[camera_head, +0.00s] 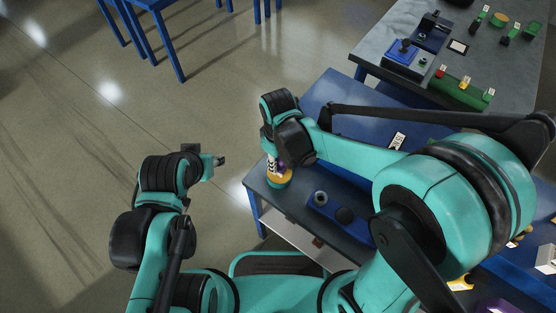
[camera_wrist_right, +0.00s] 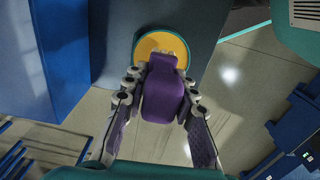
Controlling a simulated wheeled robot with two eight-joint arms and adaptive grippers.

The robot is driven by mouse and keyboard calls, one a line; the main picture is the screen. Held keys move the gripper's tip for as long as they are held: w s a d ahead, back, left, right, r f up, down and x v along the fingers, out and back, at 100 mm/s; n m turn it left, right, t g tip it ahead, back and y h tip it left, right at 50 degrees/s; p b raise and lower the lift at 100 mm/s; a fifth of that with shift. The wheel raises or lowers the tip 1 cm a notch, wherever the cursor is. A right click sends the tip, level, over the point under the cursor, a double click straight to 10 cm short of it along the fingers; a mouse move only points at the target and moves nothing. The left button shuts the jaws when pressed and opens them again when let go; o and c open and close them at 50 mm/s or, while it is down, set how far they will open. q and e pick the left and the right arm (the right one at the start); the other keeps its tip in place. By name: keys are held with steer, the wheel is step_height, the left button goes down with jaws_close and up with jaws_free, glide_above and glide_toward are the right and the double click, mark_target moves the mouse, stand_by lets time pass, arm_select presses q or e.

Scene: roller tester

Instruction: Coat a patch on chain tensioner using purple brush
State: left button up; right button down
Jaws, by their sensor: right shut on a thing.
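My right gripper (camera_head: 274,160) hangs over the left corner of the blue workbench. In the wrist view its fingers (camera_wrist_right: 163,80) are shut on the purple brush (camera_wrist_right: 162,98), whose purple body fills the gap between them. Only a small purple bit of the brush (camera_head: 282,162) shows in the head view. Just beyond the brush is a round orange-yellow disc (camera_wrist_right: 176,43) with a green rim. I cannot tell whether brush and disc touch. My left gripper (camera_head: 219,160) is over the floor, left of the bench, and its fingers are too small to read. I cannot single out the chain tensioner.
The blue workbench (camera_head: 320,97) lies under my right arm. A blue block with round dark knobs (camera_head: 319,198) sits right of the right gripper. Floor at left is clear.

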steer(key=shift+f+b, duration=0.45)
steer(key=shift+f, duration=0.1)
stand_by(1.7)
steer(key=shift+r, duration=0.1)
step_height(320, 180, up, 7)
steer(key=p, duration=0.5)
steer(key=shift+p, duration=0.35)
stand_by(0.6)
